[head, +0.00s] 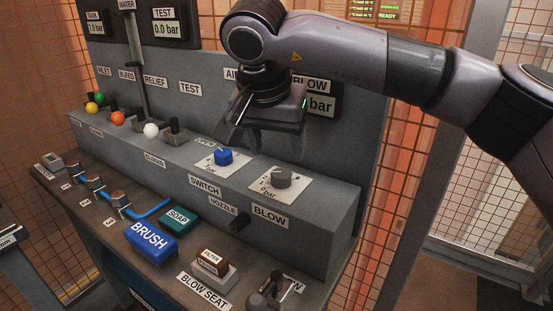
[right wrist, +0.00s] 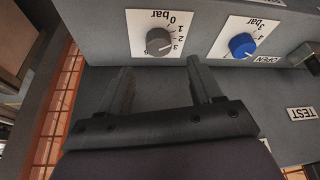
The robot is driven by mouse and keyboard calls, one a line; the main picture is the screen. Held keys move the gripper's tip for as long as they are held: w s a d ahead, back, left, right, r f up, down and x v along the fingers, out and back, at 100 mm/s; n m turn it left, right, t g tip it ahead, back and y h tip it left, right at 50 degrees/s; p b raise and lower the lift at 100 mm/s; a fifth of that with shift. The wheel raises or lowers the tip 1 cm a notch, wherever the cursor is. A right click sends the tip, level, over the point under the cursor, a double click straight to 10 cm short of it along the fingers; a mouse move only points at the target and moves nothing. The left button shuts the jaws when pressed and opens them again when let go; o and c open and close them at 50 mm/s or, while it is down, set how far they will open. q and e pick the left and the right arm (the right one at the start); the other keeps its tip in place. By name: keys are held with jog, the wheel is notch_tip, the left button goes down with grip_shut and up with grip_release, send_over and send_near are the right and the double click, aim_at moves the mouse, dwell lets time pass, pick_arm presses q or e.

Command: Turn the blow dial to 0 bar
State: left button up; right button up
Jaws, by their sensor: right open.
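The blow dial is a grey round knob (head: 283,178) on a white scale plate, above the BLOW label on the sloped console. My right gripper (head: 264,138) is open and empty, pointing down above and behind the two dials. In the wrist view the open fingers (right wrist: 160,78) lie just below the grey knob in the picture, apart from it. My left gripper is not in view.
A blue knob (head: 223,157) on a similar plate stands left of the grey one. Valves with coloured balls line the console's left. A blue brush block (head: 151,239), green soap block (head: 177,218) and filter block (head: 211,262) sit on the lower ledge. The BLOW display (head: 321,104) is partly hidden by my arm.

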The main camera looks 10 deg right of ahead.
aim_at(281, 172)
jog(key=x, duration=0.6)
jog(key=shift+s+f, duration=0.1)
jog(key=shift+f, duration=0.25)
jog(key=c, duration=1)
